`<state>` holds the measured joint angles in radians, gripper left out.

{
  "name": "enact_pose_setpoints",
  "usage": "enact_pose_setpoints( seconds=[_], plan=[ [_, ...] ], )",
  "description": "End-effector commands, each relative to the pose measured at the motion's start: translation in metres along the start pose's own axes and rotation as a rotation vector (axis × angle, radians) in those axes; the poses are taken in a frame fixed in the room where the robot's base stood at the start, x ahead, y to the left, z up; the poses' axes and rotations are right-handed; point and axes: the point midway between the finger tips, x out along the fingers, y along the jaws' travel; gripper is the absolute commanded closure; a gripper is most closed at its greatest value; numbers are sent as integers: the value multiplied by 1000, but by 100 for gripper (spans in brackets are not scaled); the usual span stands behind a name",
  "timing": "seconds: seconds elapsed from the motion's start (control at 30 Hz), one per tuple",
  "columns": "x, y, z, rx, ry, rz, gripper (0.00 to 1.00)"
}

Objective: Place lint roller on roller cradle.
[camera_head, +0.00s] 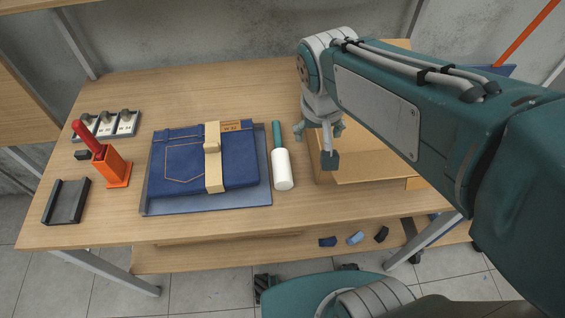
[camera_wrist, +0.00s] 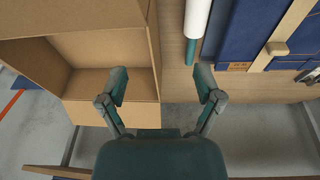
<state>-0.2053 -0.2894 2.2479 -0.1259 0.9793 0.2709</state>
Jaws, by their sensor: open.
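The lint roller (camera_head: 282,169) has a white roll and a teal handle. It lies on the table between the folded jeans and the cardboard box, handle toward the back. In the wrist view the white roll (camera_wrist: 197,18) is at the top, with its handle just above my right finger. The roller cradle looks to be the dark grey open channel (camera_head: 67,202) at the table's front left, and it is empty. My gripper (camera_head: 321,145) is open and empty, above the box's left side. In the wrist view its fingers (camera_wrist: 162,82) are spread over the box edge and table.
Folded jeans (camera_head: 180,174) with a tan strap lie on a blue-grey board (camera_head: 215,203) mid-table. An orange holder (camera_head: 113,167) with a red handle stands near the cradle. The open cardboard box (camera_head: 370,170) is at right. The back of the table is clear.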

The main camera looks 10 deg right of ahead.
Motion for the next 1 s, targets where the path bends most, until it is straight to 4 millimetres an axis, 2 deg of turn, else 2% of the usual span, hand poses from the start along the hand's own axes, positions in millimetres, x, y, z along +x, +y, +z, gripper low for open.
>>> enact_pose_setpoints(
  seconds=[0.1,0.3,0.5,0.67,1.0],
  plan=[
    [21,-21,-19,-14,-68,36,16],
    [60,-59,-42,-27,-156,110,16],
    [94,-90,-54,-40,-210,180,16],
    [105,-98,-56,-40,-222,201,16],
    [150,-88,-45,-38,-223,201,16]
  ],
)
